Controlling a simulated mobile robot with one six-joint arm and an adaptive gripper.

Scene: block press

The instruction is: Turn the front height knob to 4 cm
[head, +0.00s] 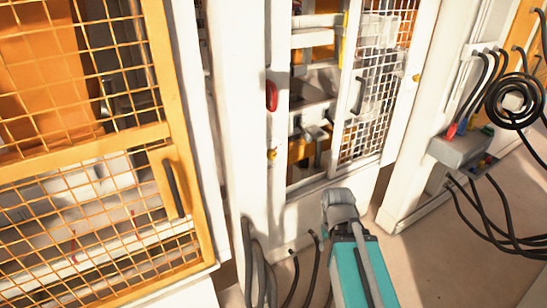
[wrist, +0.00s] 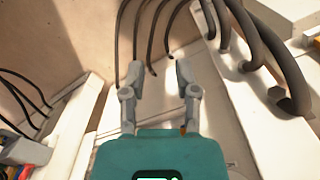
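I cannot make out a front height knob or a centimetre scale for certain in either view. A red rounded part (head: 271,95) sits on the white post left of the press opening in the head view. A small yellow-and-red part (head: 271,154) sits lower on the same post. I cannot tell whether either is a control for height. My gripper (head: 340,203) is low in front of the press, below and right of these parts. In the wrist view its two grey fingers (wrist: 159,75) stand apart with nothing between them, pointing towards the floor and dark hoses.
An orange mesh door (head: 172,190) with a dark handle fills the left. A white mesh door (head: 368,105) stands right of the opening. Dark hoses (head: 262,268) hang at the machine's base. A grey connector box (head: 460,150) with cables is at the right. Open floor (head: 470,255) lies at lower right.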

